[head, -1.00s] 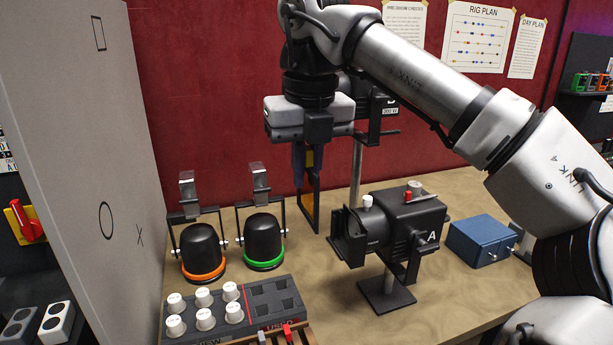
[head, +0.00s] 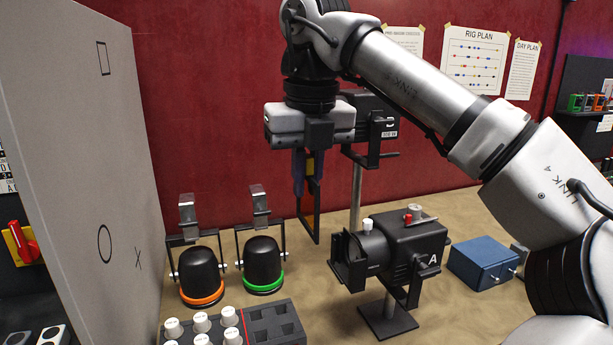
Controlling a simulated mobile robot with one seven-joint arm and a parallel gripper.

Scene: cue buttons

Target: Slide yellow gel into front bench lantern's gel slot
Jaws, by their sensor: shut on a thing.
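My gripper (head: 308,180) points down and is shut on a thin dark-framed gel (head: 316,222), held upright and seen nearly edge-on. Only a narrow orange-yellow strip of its colour shows. The gel hangs in the air above the bench, to the left of the front bench lantern (head: 418,240). This lantern is black, marked A, and stands on a post with a square base. Its front holder with the gel slot (head: 347,262) faces left. A gap shows between gel and holder in the picture. The slot's opening is hard to make out.
Two black lamps, one with an orange ring (head: 201,280) and one with a green ring (head: 262,268), stand at left. Another lantern (head: 375,135) is on a stand behind my gripper. A blue box (head: 484,262) sits right. A tall grey panel (head: 90,190) borders the left.

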